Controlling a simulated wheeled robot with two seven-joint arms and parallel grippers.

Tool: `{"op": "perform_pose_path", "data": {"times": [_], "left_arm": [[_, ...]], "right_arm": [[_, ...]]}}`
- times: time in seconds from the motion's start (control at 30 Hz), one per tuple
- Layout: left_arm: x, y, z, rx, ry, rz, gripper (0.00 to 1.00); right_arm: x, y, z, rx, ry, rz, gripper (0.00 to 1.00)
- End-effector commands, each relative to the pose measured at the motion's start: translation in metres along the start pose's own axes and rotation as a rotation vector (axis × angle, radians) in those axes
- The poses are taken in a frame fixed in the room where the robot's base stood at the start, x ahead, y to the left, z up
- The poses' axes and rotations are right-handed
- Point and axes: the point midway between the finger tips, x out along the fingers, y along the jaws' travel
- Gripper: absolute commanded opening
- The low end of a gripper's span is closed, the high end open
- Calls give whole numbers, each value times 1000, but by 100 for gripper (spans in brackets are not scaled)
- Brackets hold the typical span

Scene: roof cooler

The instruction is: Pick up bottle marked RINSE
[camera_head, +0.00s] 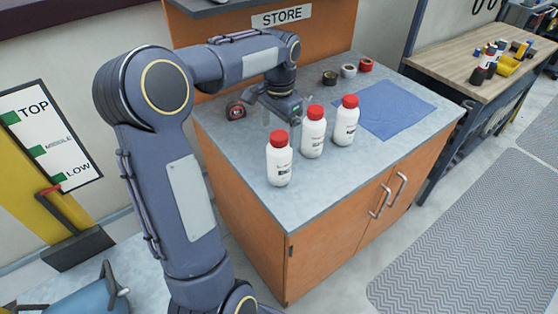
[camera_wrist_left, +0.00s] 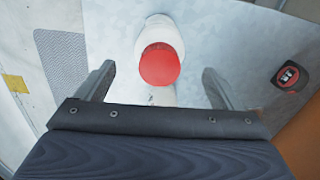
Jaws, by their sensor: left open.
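Three white bottles with red caps stand upright in a slanting row on the grey counter (camera_head: 235,165): a left bottle (camera_head: 279,165), a middle bottle (camera_head: 313,138) and a right bottle (camera_head: 346,127). Each has dark label print, too small to read, so I cannot tell which is marked RINSE. My left gripper (camera_head: 279,112) is open and empty, low over the counter behind the left and middle bottles. In the left wrist view a red cap (camera_wrist_left: 159,66) with white bottle body around it appears between the two spread fingers; I cannot tell which bottle it is. My right gripper is not in view.
A red and black tape measure (camera_head: 236,111) lies left of the gripper, also in the left wrist view (camera_wrist_left: 289,77). The counter's front strip is clear. A wooden workbench (camera_head: 455,67) stands at right.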

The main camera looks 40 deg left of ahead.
Motion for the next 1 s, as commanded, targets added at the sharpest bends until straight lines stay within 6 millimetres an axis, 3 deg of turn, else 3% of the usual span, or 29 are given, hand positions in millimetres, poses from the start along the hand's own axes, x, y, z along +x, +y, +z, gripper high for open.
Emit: {"op": "perform_pose_path", "data": {"times": [0.4,0.7,1.0], "left_arm": [[54,1,4,-1,0,2,88],[59,1,3,-1,3,0,87],[59,1,3,-1,3,1,47]], "right_arm": [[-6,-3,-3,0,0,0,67],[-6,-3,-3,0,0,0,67],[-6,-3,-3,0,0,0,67]]}}
